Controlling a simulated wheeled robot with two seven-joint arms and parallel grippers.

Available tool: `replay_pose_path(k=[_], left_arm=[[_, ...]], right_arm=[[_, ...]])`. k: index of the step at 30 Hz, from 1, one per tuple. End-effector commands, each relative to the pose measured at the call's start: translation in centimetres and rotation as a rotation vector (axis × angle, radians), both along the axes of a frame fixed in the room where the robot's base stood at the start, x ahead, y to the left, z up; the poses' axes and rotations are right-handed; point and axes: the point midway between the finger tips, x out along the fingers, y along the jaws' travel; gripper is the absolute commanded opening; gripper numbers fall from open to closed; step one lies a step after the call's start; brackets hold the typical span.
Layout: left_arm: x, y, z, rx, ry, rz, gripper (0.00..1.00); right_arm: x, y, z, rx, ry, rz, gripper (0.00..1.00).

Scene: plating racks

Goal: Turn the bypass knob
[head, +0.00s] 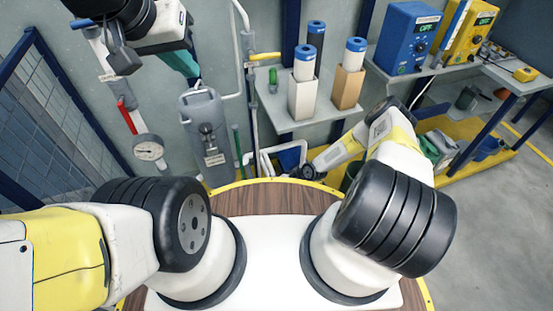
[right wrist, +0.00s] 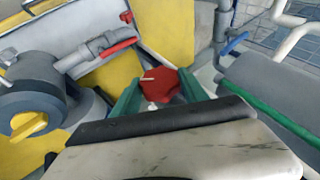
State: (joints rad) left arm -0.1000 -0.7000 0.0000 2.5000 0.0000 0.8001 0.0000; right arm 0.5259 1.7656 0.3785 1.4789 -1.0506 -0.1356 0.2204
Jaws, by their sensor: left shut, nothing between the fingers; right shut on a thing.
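A red round knob (right wrist: 160,84) with a pale pointer line shows in the right wrist view; I take it as the bypass knob. My right gripper (right wrist: 158,97) is shut on it, one green finger on each side. In the head view my right arm reaches down and away past the table's far edge, and its fingers and the knob cannot be made out there. My left gripper (head: 185,66) is at the upper left of the head view, in front of the grey wall. Its green fingers are shut and empty, partly hidden behind the wrist.
A red-handled valve (head: 127,117), a pressure gauge (head: 148,147) and a grey filter housing (head: 204,115) line the wall. A shelf (head: 282,122) carries blue-capped cylinders. A blue power supply (head: 407,40) stands right. In the right wrist view, a grey pump (right wrist: 38,98) sits left.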

Motion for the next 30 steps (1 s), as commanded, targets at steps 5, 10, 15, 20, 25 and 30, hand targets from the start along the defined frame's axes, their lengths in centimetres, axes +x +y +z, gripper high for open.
replay_pose_path(k=[5, 10, 15, 20, 25, 30], left_arm=[[0.0, 0.0, 0.0, 0.0, 0.0, 0.0, 0.0], [0.0, 0.0, 0.0, 0.0, 0.0, 0.0, 0.0], [0.0, 0.0, 0.0, 0.0, 0.0, 0.0, 0.0], [0.0, 0.0, 0.0, 0.0, 0.0, 0.0, 0.0], [0.0, 0.0, 0.0, 0.0, 0.0, 0.0, 0.0], [0.0, 0.0, 0.0, 0.0, 0.0, 0.0, 0.0]], right_arm=[[0.0, -0.11, -0.05, 0.009, 0.005, -0.002, 0.11], [-0.04, -0.11, -0.08, 0.01, 0.006, 0.0, 0.11], [-0.07, -0.11, -0.1, 0.01, 0.006, 0.0, 0.11], [-0.09, -0.08, -0.09, 0.01, 0.006, 0.0, 0.73], [-0.07, -0.04, -0.07, 0.01, 0.006, 0.0, 0.73], [-0.07, -0.13, 0.09, 0.01, 0.005, 0.0, 0.73]])
